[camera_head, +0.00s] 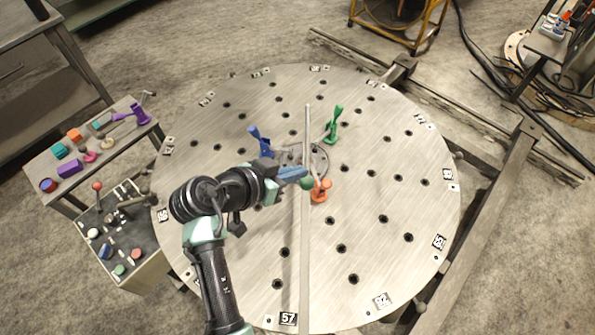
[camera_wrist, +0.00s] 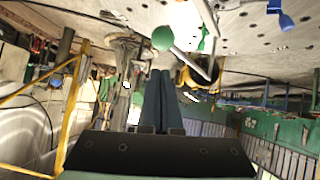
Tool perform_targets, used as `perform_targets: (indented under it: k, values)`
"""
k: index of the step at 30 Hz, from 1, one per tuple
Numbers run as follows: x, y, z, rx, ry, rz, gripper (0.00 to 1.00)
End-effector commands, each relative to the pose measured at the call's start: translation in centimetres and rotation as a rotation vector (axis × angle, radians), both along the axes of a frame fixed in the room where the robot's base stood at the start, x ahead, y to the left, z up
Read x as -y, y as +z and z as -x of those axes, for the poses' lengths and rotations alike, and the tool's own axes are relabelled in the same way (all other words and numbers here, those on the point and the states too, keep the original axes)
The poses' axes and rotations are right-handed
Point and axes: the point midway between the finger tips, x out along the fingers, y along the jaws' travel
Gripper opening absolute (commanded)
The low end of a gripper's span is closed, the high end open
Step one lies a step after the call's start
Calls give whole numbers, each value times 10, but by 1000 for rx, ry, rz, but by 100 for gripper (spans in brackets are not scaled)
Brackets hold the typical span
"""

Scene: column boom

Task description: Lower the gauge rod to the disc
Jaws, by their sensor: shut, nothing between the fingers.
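A long thin grey bar (camera_head: 305,250) crosses above the big round metal table from its near edge to past the centre. A green ball knob (camera_head: 307,183) sits beside the bar. In the wrist view the knob (camera_wrist: 162,38) is on the end of a grey lever (camera_wrist: 190,63). My gripper (camera_head: 303,174) is at the knob in the head view. Its fingers (camera_wrist: 160,72) are shut and empty, and the knob shows beyond their tips; contact cannot be told. A grey disc (camera_head: 318,158) lies at the table centre, partly hidden by my arm and the bar. I cannot clearly make out the gauge rod.
Blue (camera_head: 259,141), green (camera_head: 334,123) and orange (camera_head: 319,191) clamps stand around the disc, close to my gripper. The round table (camera_head: 400,235) is otherwise clear, with holes. Benches with coloured parts (camera_head: 70,168) stand at the left. A yellow frame stands behind (camera_head: 428,28).

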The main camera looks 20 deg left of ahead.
Motion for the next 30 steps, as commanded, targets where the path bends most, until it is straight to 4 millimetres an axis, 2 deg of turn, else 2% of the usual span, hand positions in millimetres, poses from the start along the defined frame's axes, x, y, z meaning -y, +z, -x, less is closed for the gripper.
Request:
perform_targets:
  k: [6, 23, 30]
  values:
    - [4, -20, -1, -1, 0, 1, 0]
    - [4, -30, -2, 1, 0, 0, 0]
    - [4, -61, -2, 0, 1, 1, 0]
